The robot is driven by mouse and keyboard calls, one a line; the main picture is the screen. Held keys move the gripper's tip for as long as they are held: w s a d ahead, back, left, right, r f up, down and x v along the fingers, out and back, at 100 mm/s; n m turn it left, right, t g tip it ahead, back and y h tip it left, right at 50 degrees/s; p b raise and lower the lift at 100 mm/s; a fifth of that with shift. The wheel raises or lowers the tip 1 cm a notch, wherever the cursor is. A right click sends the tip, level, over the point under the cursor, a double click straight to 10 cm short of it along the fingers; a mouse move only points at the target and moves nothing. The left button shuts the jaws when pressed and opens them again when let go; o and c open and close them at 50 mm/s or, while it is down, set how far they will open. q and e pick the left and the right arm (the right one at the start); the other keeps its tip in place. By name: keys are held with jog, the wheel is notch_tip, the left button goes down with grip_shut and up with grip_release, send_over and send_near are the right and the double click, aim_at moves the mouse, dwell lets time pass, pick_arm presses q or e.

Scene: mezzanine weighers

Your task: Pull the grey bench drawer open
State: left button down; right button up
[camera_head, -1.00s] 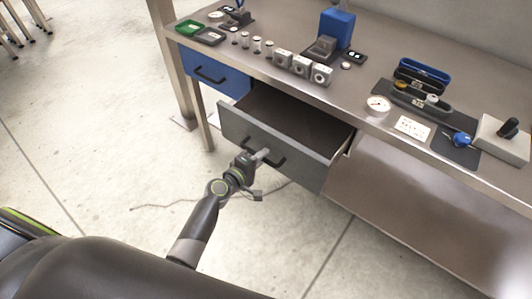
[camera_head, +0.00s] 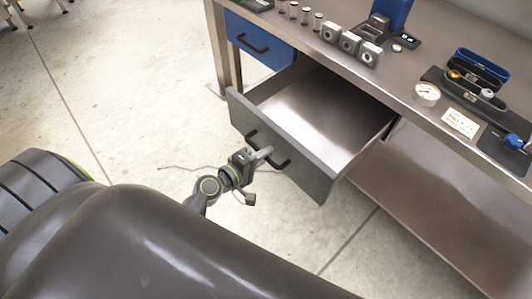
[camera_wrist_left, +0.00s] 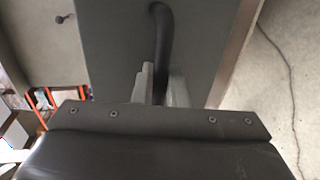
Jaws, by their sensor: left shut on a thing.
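The grey bench drawer (camera_head: 300,160) is pulled well out from under the bench, and its empty light interior shows in the head view. Its dark bar handle (camera_head: 284,163) is on the front panel. My left gripper (camera_head: 264,153) is at the handle and shut on it. In the left wrist view, the fingers of my left gripper (camera_wrist_left: 160,85) close around the dark handle (camera_wrist_left: 161,25), with the grey drawer front (camera_wrist_left: 110,40) behind. My right gripper is not in view.
A closed blue drawer (camera_head: 255,38) is left of the grey one. A lower shelf (camera_head: 420,200) is bare. The floor in front is mostly clear, with a thin cable.

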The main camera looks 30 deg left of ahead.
pick_arm(q)
jog(key=c, duration=1.7)
grip_release()
jog(key=shift+o, duration=0.8)
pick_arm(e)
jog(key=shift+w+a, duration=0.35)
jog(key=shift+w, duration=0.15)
